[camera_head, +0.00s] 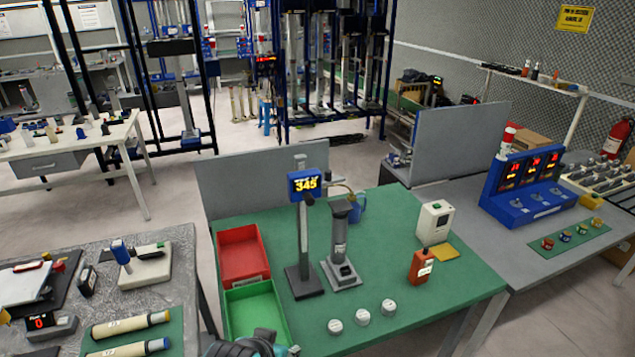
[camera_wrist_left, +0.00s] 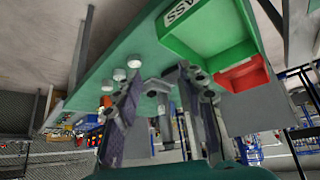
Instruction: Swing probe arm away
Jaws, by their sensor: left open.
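A black stand (camera_head: 304,250) with a blue display (camera_head: 305,184) reading 345 stands on the green bench mat (camera_head: 395,255). Beside it on the right stands a grey column fixture (camera_head: 340,245) with a dark top. A thin brass-coloured arm (camera_head: 343,187) shows behind the column's top, near the display; I cannot tell exactly where it joins. My left gripper shows only in part at the bottom edge of the head view, in front of the green tray. In the left wrist view the left gripper (camera_wrist_left: 160,85) is open, and nothing is clearly held between its fingers. My right gripper is out of view.
A red tray (camera_head: 222,257) and a green tray (camera_head: 231,312) lie on the mat's left. Several white discs sit at the front, including one (camera_head: 335,327). A red bottle (camera_head: 420,267) and a white box (camera_head: 433,221) stand right. A grey panel (camera_head: 262,178) borders the back.

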